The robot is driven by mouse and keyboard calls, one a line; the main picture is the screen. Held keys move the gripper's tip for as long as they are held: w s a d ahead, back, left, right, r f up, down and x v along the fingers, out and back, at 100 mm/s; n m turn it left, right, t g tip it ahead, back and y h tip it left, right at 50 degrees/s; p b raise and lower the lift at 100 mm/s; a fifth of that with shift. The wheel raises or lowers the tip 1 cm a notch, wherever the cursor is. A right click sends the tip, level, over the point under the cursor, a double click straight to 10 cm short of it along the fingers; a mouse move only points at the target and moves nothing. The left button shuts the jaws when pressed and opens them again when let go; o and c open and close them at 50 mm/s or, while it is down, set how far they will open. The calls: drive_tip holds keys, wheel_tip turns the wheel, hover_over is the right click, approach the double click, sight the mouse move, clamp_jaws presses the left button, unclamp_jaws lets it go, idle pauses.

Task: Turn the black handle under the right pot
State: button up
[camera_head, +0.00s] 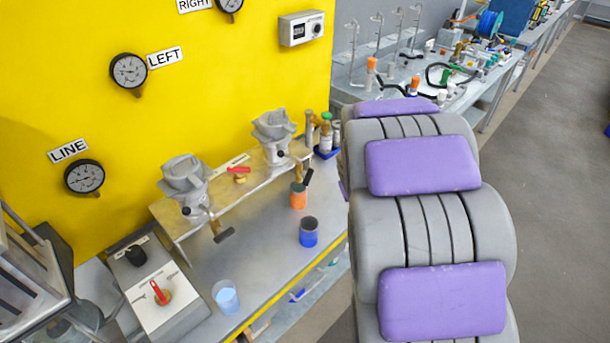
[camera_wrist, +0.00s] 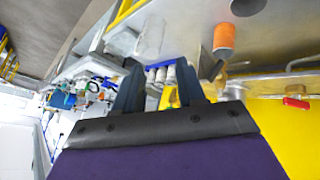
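The right pot (camera_head: 274,126) is a grey vessel on a metal stand against the yellow panel. Its black handle (camera_head: 308,177) hangs below it on a brass valve, just above and right of an orange cup (camera_head: 298,195). In the wrist view, which looks tipped over, my gripper (camera_wrist: 157,68) shows two dark fingers spread apart with nothing held between them. A dark piece (camera_wrist: 210,68) beside the right finger looks like the black handle; I cannot tell if they touch. In the head view my gripper is hidden behind my grey and purple arm.
The left pot (camera_head: 185,178) has its own black handle (camera_head: 224,236). A blue cup (camera_head: 309,232) and a light-blue cup (camera_head: 226,297) stand on the grey bench. Bottles (camera_head: 326,135) stand right of the right pot. A red valve lever (camera_head: 238,170) sits between the pots.

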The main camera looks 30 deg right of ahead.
drive_tip(key=w+d+f+t, duration=0.2)
drive_tip(key=w+d+f, duration=0.2)
drive_tip(key=w+d, duration=0.15)
drive_tip(key=t+y+p, duration=0.1)
drive_tip(key=t+y, duration=0.8)
drive_tip(key=y, duration=0.2)
approach(309, 176)
drive_tip(key=x, duration=0.3)
drive_tip(key=b+x, duration=0.1)
drive_tip(key=x, duration=0.2)
drive_tip(key=f+b+x, duration=0.1)
drive_tip(key=x, duration=0.2)
drive_tip(key=shift+w+a, duration=0.1)
drive_tip(key=shift+w, duration=0.55)
drive_tip(key=shift+d, duration=0.2)
drive_tip(key=shift+a+r, duration=0.1)
drive_tip(key=shift+a, duration=0.05)
clamp_jaws()
